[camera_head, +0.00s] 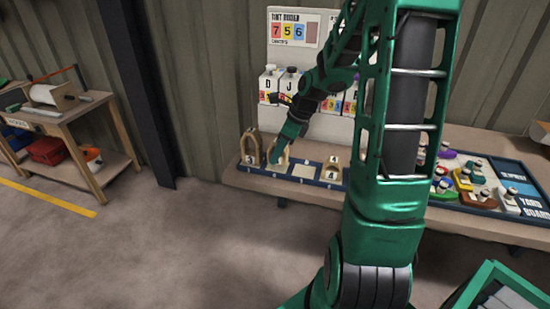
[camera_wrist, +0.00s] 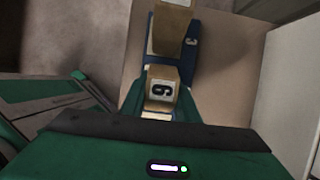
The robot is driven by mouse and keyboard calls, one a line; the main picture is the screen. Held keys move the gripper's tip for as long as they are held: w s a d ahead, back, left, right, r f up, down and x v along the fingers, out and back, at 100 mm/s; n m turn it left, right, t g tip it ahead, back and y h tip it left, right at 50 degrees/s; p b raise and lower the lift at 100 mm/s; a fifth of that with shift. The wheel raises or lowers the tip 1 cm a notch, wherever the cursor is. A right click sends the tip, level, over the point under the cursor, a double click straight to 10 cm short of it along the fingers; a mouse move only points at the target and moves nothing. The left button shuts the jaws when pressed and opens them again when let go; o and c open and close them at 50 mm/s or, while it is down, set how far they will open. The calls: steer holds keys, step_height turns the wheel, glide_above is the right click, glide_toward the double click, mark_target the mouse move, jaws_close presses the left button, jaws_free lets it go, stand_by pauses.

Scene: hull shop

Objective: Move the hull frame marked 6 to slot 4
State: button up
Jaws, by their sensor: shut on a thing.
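My gripper (camera_head: 277,154) is over the left part of the blue slotted rack, shut on the wooden hull frame marked 6. That frame's tan block with the black 6 (camera_wrist: 161,90) shows at the lower middle of the wrist view. I cannot tell whether its foot touches the rack. The blue rack (camera_head: 290,178) lies along the bench front. A wooden arch frame (camera_head: 249,146) stands at its left end, and another frame (camera_head: 331,168) stands farther right. A pale, bare slot (camera_head: 303,171) lies between my gripper and that right frame. Slot numbers are too small to read surely.
A white board with paint bottles (camera_head: 291,83) stands behind the rack. A dark board with several coloured pieces (camera_head: 478,190) lies at the bench's right. A green crate (camera_head: 500,290) is at lower right. A wooden side table (camera_head: 75,122) stands left, with open floor between.

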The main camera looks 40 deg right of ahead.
steer(key=shift+f, duration=0.95)
steer(key=o, duration=1.1)
steer(key=shift+f, duration=0.1)
